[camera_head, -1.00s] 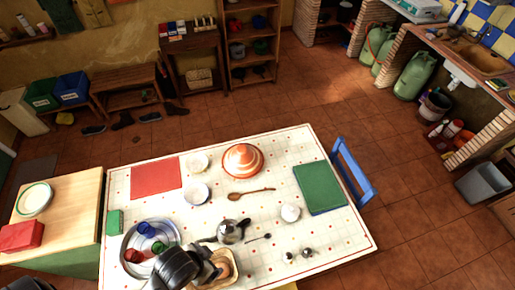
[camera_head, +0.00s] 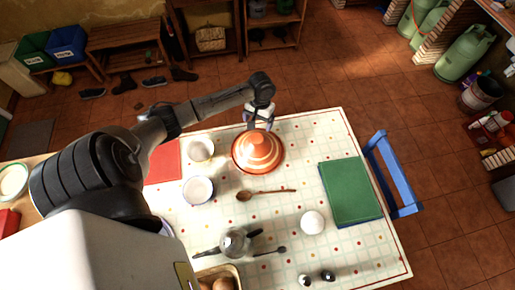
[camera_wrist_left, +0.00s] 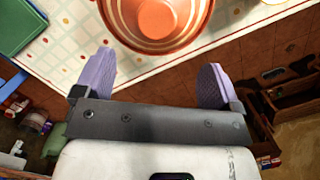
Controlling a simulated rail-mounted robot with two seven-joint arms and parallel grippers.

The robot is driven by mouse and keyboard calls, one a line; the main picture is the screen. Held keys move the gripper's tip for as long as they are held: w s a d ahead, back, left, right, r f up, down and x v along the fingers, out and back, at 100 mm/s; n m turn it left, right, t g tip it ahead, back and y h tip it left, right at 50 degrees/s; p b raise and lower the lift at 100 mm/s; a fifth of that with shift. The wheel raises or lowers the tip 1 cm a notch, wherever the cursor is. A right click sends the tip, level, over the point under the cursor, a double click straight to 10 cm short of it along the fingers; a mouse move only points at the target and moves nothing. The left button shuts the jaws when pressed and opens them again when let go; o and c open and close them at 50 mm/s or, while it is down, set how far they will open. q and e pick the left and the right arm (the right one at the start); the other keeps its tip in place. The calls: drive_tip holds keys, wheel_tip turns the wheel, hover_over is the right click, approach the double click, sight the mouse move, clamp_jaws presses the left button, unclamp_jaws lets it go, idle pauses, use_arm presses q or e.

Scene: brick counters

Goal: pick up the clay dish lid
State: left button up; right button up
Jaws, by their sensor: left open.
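The clay dish lid (camera_head: 257,154) is a cone with orange and white rings, near the far edge of the table. It stands upright and seems to sit on an orange dish whose wall shows in the left wrist view (camera_wrist_left: 155,40). My left gripper (camera_head: 258,122) is just beyond the lid at the table's far edge, with its jaws apart and nothing between them. In the left wrist view, its two purple pads (camera_wrist_left: 157,66) point toward the dish, with a gap between. My right gripper is not in view.
Two white bowls (camera_head: 198,191) stand left of the lid. A green mat (camera_head: 350,191) lies to the right, beside a blue chair (camera_head: 393,172). My arm covers the table's left part.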

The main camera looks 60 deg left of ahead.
use_arm(q)
hover_over(257, 138)
drive_tip(key=f, duration=0.4)
drive_tip(key=shift+w+a+f, duration=0.2)
drive_tip(key=shift+a, duration=0.1)
drive_tip(key=shift+s+d+f, duration=0.1)
drive_tip(key=shift+d+f, duration=0.05)
drive_tip(key=shift+f, duration=1.5)
drive_tip(key=shift+s+d+f, duration=0.1)
drive_tip(key=shift+d+f, duration=0.05)
drive_tip(key=shift+f, duration=1.45)
drive_tip(key=shift+c, duration=0.3)
clamp_jaws()
